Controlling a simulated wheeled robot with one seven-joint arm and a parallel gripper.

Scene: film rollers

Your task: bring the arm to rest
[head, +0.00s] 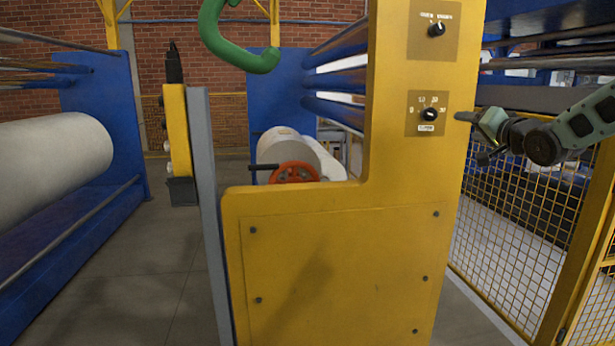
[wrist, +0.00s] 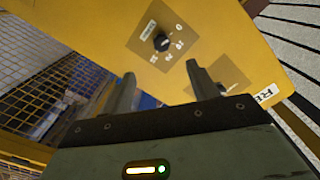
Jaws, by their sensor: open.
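My gripper (head: 474,136) is at the right of the head view, beside the right edge of the yellow machine panel (head: 335,240). In the wrist view my gripper (wrist: 162,82) is open, with nothing between its two dark fingers. The lower black knob (head: 430,114) sits on a tan plate on the panel, left of the gripper. The upper black knob (head: 437,29) sits above it.
A yellow mesh fence (head: 525,205) stands below and behind my arm at the right. A red handwheel (head: 295,172) and a white roll (head: 290,147) are behind the panel. A large roll (head: 50,160) is at the left. Grey floor (head: 165,270) is open between.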

